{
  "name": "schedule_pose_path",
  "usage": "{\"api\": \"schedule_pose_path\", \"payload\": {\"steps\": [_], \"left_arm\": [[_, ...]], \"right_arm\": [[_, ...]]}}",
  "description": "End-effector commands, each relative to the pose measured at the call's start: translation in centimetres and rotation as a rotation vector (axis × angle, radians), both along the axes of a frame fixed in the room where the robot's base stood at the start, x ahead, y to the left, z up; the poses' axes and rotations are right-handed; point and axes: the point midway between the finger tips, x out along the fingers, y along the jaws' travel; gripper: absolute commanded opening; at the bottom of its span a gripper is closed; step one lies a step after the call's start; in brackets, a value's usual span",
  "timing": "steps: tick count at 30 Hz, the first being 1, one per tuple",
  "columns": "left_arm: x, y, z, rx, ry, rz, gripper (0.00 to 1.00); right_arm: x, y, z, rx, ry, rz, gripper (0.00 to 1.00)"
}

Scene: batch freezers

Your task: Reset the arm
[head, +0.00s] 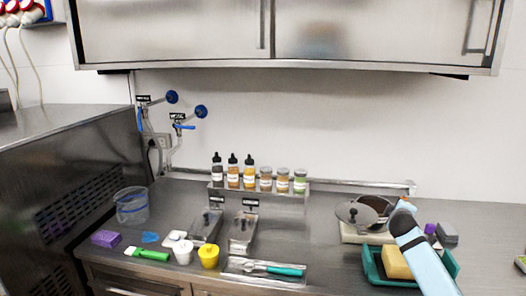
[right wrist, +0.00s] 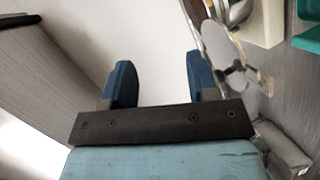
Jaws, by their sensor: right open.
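My right arm, light blue, comes in from the lower right of the head view over the green tray. In the right wrist view my right gripper (right wrist: 161,80) has its two dark blue fingers wide apart, with nothing between them. Pale wall shows behind the fingers. A round metal lid (right wrist: 224,48) is just right of the right finger. In the head view I cannot make out the fingertips of the right gripper. My left gripper is in no view.
A green tray (head: 447,279) with a yellow sponge (head: 396,263) lies under my right arm. A metal pan (head: 372,208) is behind it. Bottles (head: 249,172) and jars stand on a rack. Yellow and white cups, a scoop (head: 288,271) and a clear tub (head: 131,206) are further left. Cabinets (head: 170,30) hang above.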

Motion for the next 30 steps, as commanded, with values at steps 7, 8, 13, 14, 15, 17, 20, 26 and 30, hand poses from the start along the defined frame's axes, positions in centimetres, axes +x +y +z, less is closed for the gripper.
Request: {"api": "schedule_pose_path", "payload": {"steps": [7,8,13,14,15,17,20,26,30], "left_arm": [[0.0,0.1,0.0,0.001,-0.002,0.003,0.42],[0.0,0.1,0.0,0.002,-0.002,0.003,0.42],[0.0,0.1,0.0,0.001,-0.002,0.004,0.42],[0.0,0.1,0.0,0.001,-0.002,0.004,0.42],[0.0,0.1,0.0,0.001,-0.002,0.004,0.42],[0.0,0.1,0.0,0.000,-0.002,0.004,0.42],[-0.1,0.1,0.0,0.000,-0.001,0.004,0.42],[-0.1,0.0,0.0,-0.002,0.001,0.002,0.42],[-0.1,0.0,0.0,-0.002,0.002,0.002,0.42]], "right_arm": [[2.5,5.4,2.9,0.681,-0.430,0.211,0.54],[2.6,5.9,3.4,0.763,-0.474,0.231,0.54],[-0.4,9.2,-2.1,0.849,-0.434,0.254,0.54],[-1.1,9.8,-3.1,0.854,-0.421,0.255,0.54],[-2.1,10.6,-4.6,0.861,-0.402,0.258,0.54],[-3.8,11.8,-6.9,0.873,-0.371,0.260,0.54],[-7.4,14.2,-11.2,0.898,-0.313,0.264,0.54],[-17.9,20.1,-19.9,0.978,-0.174,0.262,0.54],[-26.7,24.0,-24.4,1.046,-0.079,0.247,0.54]]}}
